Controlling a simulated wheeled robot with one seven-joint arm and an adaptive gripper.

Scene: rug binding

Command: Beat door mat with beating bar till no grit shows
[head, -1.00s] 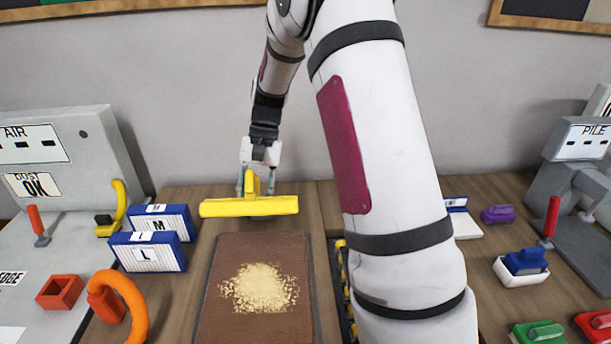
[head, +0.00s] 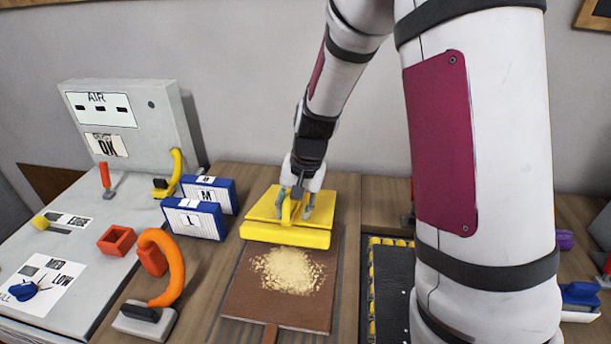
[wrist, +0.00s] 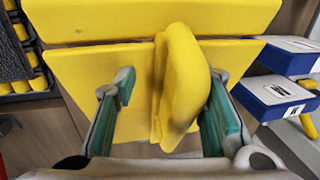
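The yellow beating bar (head: 285,234) lies at the far end of the brown door mat (head: 250,300), with its broad top face showing. Its upright handle (wrist: 180,85) stands between the fingers of my gripper (head: 294,203). In the wrist view my gripper (wrist: 168,95) has its fingers apart, with a clear gap between the left finger and the handle. The right finger is close beside the handle; contact there cannot be told. A pale heap of grit (head: 288,270) lies on the middle of the mat. The bar hides the mat's far edge.
Blue-and-white boxes marked M (head: 209,194) and L (head: 193,218) stand left of the bar. An orange curved handle (head: 168,265) stands left of the mat. A black tray with yellow edging (head: 372,290) lies right of the mat. My arm covers the right side.

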